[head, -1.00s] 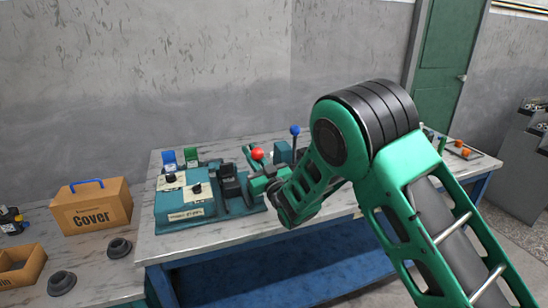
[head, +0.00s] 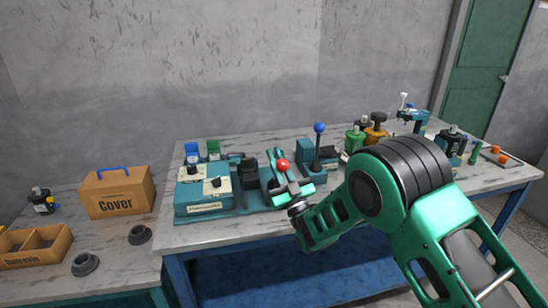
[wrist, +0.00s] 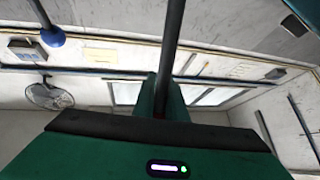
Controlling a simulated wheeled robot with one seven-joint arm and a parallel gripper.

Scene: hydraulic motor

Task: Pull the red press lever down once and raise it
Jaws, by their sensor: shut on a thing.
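The red-knobbed press lever (head: 282,164) stands at the teal press (head: 205,194) on the workbench, its knob clearly lower than the neighbouring blue knob. My gripper (head: 279,178) is at this lever, its green fingers beside the red knob. In the wrist view, a dark lever shaft (wrist: 171,45) runs down between the fingers of my gripper (wrist: 160,105), which is shut on it. The red knob does not show in the wrist view, and the lever's base is partly hidden in the head view.
A blue-knobbed lever (head: 319,128) stands close to the right; its knob also shows in the wrist view (wrist: 53,37). Green and orange-brown cylinders (head: 366,132) stand farther right. A Cover box (head: 117,192) is on the left table.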

